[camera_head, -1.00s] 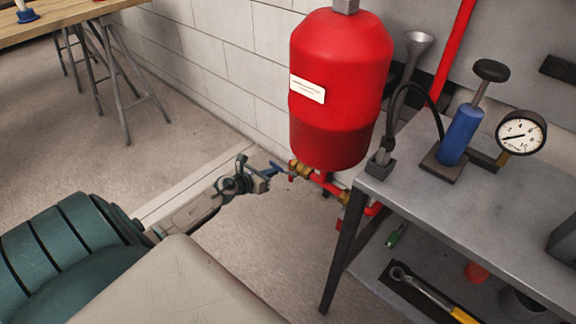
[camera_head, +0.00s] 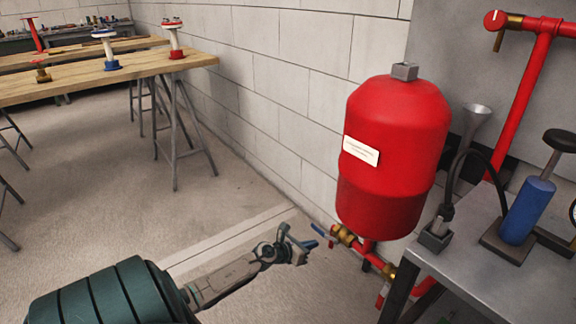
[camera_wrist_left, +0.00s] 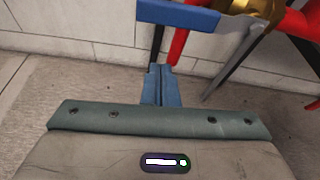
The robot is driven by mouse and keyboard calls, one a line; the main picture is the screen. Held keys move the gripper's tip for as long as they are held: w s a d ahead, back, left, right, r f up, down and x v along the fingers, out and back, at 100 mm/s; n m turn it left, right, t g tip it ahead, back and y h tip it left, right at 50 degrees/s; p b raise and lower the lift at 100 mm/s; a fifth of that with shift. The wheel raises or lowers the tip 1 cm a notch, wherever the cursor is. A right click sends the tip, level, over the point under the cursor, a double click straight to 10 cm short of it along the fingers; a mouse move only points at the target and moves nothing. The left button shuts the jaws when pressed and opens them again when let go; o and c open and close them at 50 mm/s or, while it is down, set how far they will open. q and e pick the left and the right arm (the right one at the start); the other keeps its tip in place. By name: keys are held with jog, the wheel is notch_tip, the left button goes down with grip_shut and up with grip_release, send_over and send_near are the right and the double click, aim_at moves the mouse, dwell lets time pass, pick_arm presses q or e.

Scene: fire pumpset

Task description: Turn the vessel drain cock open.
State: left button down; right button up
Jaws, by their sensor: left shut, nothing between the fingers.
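The red vessel (camera_head: 395,155) stands beside the wall with red pipework under it. Its drain cock is a brass valve (camera_head: 344,236) with a blue lever (camera_head: 322,231) that points left, away from the vessel. In the left wrist view the blue lever (camera_wrist_left: 178,16) crosses the top, and the brass body (camera_wrist_left: 252,14) is at upper right. My left gripper (camera_head: 308,245) is just left of and below the lever. Its blue fingers (camera_wrist_left: 161,84) are shut together and empty, and they appear apart from the lever. My right gripper is out of view.
A grey metal bench (camera_head: 480,262) with a blue hand pump (camera_head: 527,210) stands at the right, close to the pipework. A wooden table (camera_head: 90,80) stands at the back left. The floor between is clear. The block wall (camera_head: 290,100) runs behind the vessel.

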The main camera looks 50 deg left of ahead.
pick_arm(q)
jog(key=d+b+v, duration=0.1)
jog(key=v, duration=0.9)
jog(key=shift+a+r+b, duration=0.15)
jog(key=shift+a+b, duration=0.2)
jog(key=shift+a, duration=0.1)
